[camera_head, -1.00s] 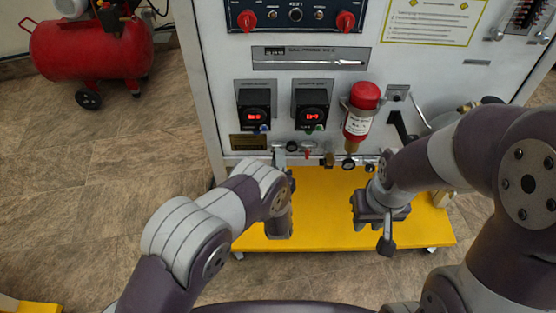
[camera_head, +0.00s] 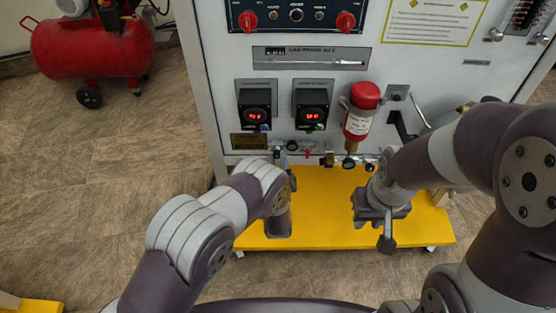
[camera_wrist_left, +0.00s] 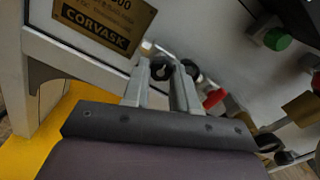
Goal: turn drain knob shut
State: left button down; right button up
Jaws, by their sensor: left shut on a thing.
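My left gripper (camera_head: 279,153) reaches the lower edge of the white trainer panel in the head view. In the left wrist view its two grey fingers (camera_wrist_left: 163,76) are shut on a small black round knob (camera_wrist_left: 160,68), which I take for the drain knob. The fingers partly cover it. A second dark round part (camera_wrist_left: 191,69) sits just right of the fingers. My right gripper (camera_head: 387,236) hangs over the yellow base, apart from the panel. Its finger gap does not show.
A red lever (camera_wrist_left: 214,98) and a green knob (camera_wrist_left: 277,39) are right of the fingers. Brass fittings (camera_head: 329,158) and a red-capped cylinder (camera_head: 360,112) line the panel. The yellow base (camera_head: 330,222) lies below. A red compressor (camera_head: 90,48) stands far left.

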pick_arm(q)
jog(key=shift+f+m, duration=0.15)
jog(key=shift+m, duration=0.55)
jog(key=c, duration=0.9)
grip_release()
jog(key=shift+s, duration=0.45)
jog(key=s+p, duration=0.3)
jog(key=s, duration=0.9)
